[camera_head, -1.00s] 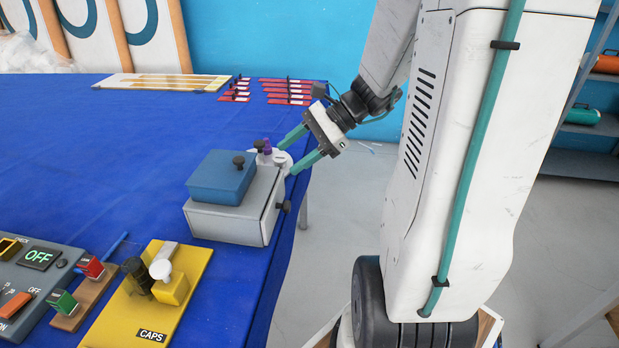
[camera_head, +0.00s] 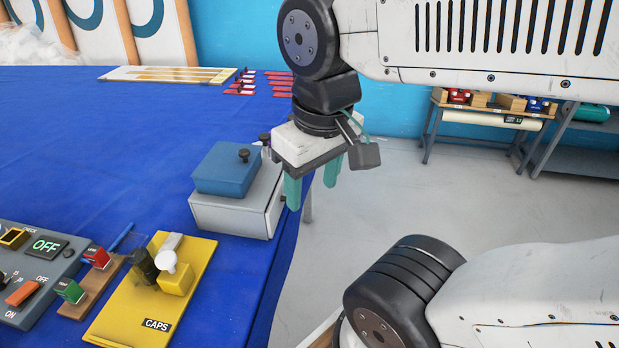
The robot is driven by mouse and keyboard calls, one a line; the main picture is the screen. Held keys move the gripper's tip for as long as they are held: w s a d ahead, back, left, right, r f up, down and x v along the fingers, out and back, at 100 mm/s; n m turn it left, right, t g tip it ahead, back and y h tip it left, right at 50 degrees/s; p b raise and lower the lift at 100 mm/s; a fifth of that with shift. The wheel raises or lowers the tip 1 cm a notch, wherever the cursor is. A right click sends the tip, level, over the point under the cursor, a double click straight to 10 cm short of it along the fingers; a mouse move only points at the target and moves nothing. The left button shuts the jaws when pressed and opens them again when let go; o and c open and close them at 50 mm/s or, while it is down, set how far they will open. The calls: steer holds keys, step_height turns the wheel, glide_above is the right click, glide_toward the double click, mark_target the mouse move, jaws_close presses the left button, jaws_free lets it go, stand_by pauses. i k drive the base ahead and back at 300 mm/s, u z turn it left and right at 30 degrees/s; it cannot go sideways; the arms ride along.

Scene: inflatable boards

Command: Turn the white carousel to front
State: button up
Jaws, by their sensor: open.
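My gripper (camera_head: 313,182) points down beside the right side of a light grey box (camera_head: 232,212), at the table's right edge. Its two teal fingers are apart with nothing visible between them. The white carousel is almost wholly hidden behind my gripper and the grey box in this view. A dark knob (camera_head: 265,138) shows just left of my gripper, where the carousel was seen earlier. Which way the carousel faces cannot be told now.
A blue lidded box (camera_head: 226,170) sits on the grey box. A yellow CAPS board (camera_head: 140,310), a red and green block stand (camera_head: 92,285) and a grey switch panel (camera_head: 45,275) lie front left. Red tools (camera_head: 240,87) lie at the back. Open floor is to the right.

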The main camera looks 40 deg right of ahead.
mark_target(264, 137)
steer(key=z, duration=0.75)
steer(key=k, duration=0.55)
steer(key=z, duration=1)
steer(key=i, duration=0.65)
steer(key=u, duration=0.6)
steer(key=i, duration=0.5)
steer(key=u, duration=0.65)
